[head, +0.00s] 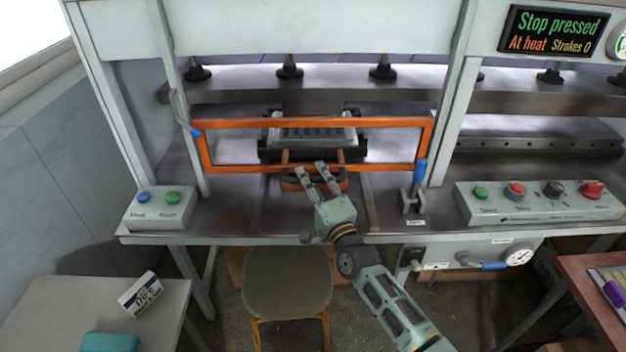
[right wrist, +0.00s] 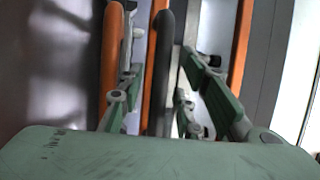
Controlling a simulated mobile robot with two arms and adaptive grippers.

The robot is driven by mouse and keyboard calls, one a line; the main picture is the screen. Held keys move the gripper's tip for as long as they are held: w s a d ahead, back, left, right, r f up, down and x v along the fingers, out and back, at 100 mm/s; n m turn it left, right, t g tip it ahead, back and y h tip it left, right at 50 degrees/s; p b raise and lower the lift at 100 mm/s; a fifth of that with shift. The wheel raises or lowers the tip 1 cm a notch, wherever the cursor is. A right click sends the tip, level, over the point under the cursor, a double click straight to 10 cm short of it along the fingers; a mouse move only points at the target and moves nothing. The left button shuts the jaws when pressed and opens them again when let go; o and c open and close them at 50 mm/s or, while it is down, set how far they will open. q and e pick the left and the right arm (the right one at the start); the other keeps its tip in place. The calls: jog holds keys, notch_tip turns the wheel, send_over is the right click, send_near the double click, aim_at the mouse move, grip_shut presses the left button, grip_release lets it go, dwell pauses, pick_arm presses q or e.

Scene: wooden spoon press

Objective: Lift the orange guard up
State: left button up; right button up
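The orange guard (head: 312,123) is an open rectangular frame across the front of the press, between its two pale posts. A handle with a dark grip (head: 291,184) sits at the middle of its lower bar. My right gripper (head: 312,171) is at this handle, with its two fingers spread. In the right wrist view the fingers (right wrist: 160,85) are apart, with the dark bar of the handle (right wrist: 164,50) between them. Gaps show beside the bar, so no firm grip is visible. My left gripper is out of view.
A blue-handled lever (head: 420,172) stands by the guard's right end. Button boxes sit at left (head: 160,208) and right (head: 540,203). A stool (head: 286,283) stands below the press. The display (head: 553,32) reads "Stop pressed".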

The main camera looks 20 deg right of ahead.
jog(key=c, duration=0.7)
grip_shut()
jog(key=shift+f, duration=0.1)
